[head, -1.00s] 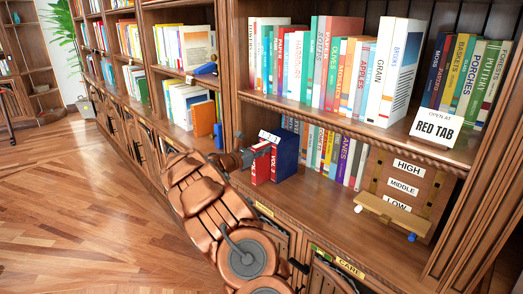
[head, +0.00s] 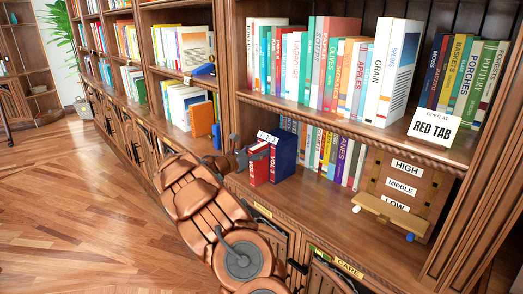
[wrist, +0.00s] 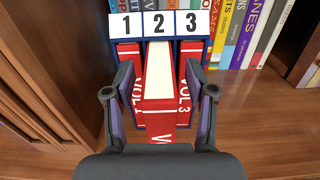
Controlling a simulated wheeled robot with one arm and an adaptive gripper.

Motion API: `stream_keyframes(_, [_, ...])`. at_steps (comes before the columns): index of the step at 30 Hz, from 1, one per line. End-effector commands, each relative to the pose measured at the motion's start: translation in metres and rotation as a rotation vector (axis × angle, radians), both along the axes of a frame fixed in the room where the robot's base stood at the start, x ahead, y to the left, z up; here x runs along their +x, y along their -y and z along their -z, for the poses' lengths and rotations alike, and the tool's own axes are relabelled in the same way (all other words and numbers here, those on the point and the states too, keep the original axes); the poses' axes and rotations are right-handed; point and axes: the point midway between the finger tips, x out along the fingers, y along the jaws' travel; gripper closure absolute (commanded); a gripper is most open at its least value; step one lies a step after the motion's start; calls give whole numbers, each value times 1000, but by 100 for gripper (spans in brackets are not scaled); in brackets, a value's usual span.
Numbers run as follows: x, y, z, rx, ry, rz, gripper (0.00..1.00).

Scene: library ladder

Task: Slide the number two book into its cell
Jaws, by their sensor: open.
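A blue case (head: 284,154) stands on the lower shelf, with labels 1, 2 and 3 along its top in the wrist view (wrist: 158,24). The red number two book (wrist: 160,75), with pale pages on top, is upright in line with the middle cell and juts out in front of the case. A red VOL 3 book (wrist: 187,100) is to its right and another red book (wrist: 130,60) to its left. My gripper (wrist: 160,85) is open, one finger each side of the number two book. Whether the fingers touch it is unclear. In the head view my gripper (head: 240,155) is left of the red books.
A wooden upright (wrist: 45,80) rises close on the left of the gripper. Coloured books (head: 325,150) stand right of the case, then a board marked HIGH, MIDDLE, LOW (head: 398,195). Bare shelf (head: 315,195) lies in front.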

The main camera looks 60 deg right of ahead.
Motion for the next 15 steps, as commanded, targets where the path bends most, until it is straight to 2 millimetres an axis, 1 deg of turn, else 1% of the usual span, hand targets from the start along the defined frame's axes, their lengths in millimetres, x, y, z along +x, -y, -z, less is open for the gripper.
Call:
stream_keyframes(4, [10,-27,-2,-3,-1,-6,44])
stream_keyframes(9, [17,-59,-2,-2,0,-3,44])
stream_keyframes(12, [21,-75,-2,-3,0,-1,44])
stream_keyframes(15, [24,-86,-2,-3,0,0,44])
